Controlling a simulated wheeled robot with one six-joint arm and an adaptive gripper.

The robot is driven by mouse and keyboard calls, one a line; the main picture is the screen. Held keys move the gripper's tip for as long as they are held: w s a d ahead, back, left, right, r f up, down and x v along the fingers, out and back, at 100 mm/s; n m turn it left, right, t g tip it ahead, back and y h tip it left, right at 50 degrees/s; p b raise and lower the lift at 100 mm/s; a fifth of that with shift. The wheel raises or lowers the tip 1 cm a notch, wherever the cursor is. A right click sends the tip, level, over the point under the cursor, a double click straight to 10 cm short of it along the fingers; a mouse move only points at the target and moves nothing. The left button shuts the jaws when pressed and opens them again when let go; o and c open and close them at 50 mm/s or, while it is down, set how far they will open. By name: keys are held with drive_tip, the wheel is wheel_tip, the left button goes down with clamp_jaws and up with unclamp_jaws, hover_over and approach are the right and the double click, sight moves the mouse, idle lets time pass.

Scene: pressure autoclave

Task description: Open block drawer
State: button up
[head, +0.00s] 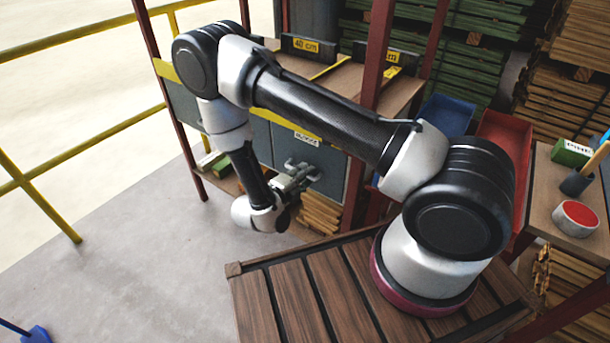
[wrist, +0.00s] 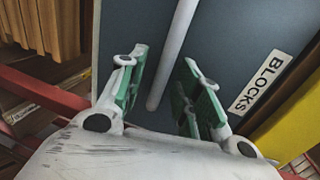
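The block drawer has a dark blue-grey front (head: 325,165) below a wooden worktop, with a white label near its top edge. In the wrist view its front (wrist: 240,45) fills the background, and the label reads BLOCKS (wrist: 261,82). A light grey bar handle (wrist: 172,62) runs across the front. My gripper (wrist: 165,62) is open, with green-padded fingers on either side of the handle and a visible gap to each. In the head view my gripper (head: 300,174) is close to the drawer front and hides most of the handle. The drawer looks closed.
A red post (head: 372,75) stands right of the drawer. Stacked wood pieces (head: 320,211) lie on the shelf below it. Blue (head: 447,115) and red (head: 505,135) bins are farther right. A yellow railing (head: 95,140) is at left, with clear floor (head: 140,240) before it.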

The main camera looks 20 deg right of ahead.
drive_tip(key=shift+w+d, duration=0.15)
drive_tip(key=shift+d, duration=0.15)
clamp_jaws()
drive_tip(key=shift+a, duration=0.1)
drive_tip(key=f+v, duration=0.2)
drive_tip(key=v, duration=1.1)
drive_tip(key=a+f+v, duration=0.1)
drive_tip(key=f+v, duration=0.2)
drive_tip(key=v, duration=1)
drive_tip(key=shift+s+f, duration=0.25)
drive_tip(key=shift+s, duration=0.15)
unclamp_jaws()
